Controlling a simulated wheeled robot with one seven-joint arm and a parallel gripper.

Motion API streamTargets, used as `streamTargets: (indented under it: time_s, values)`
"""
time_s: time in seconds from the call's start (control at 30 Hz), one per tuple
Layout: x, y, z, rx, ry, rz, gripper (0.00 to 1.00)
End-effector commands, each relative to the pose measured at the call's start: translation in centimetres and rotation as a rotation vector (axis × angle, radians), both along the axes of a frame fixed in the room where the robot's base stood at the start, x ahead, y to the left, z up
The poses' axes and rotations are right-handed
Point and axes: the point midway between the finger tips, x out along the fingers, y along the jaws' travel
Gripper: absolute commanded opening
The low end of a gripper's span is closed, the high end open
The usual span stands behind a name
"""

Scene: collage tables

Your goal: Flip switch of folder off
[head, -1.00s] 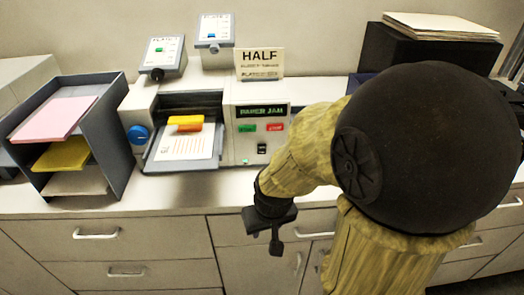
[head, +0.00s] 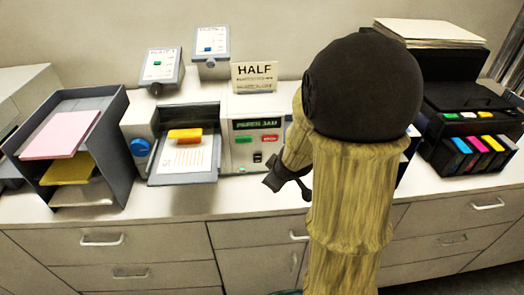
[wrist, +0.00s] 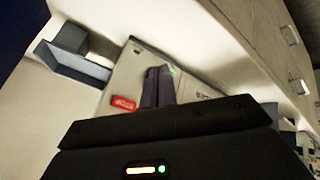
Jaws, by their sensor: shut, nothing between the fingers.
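The folder (head: 230,125) is a pale machine on the counter, with a "PAPER JAM" display (head: 257,124) and a green and a red button. Its small black switch (head: 257,157) sits below the buttons in the head view. Which way the switch is tipped is too small to tell. My gripper (head: 273,183) is shut and empty, low in front of the folder's right side. In the wrist view its dark fingers (wrist: 158,87) are together before the folder's panel, beside the red button (wrist: 123,103). The switch is not clear there.
A paper tray with an orange block (head: 185,135) fronts the folder. A blue knob (head: 140,147) is on its left. A paper rack (head: 95,150) stands left, a black printer (head: 470,120) right. A "HALF" sign (head: 254,76) stands behind. Drawers lie below the counter edge.

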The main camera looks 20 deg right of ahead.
Motion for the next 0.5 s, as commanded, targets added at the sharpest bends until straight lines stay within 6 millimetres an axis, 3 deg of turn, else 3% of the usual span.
streamTargets:
  time_s: [0.2,0.5]
  values:
    - [2.0,-1.2,2.2,-0.04,-0.052,0.205,0.0]
    - [2.6,-1.7,3.5,-0.042,-0.083,0.493,0.0]
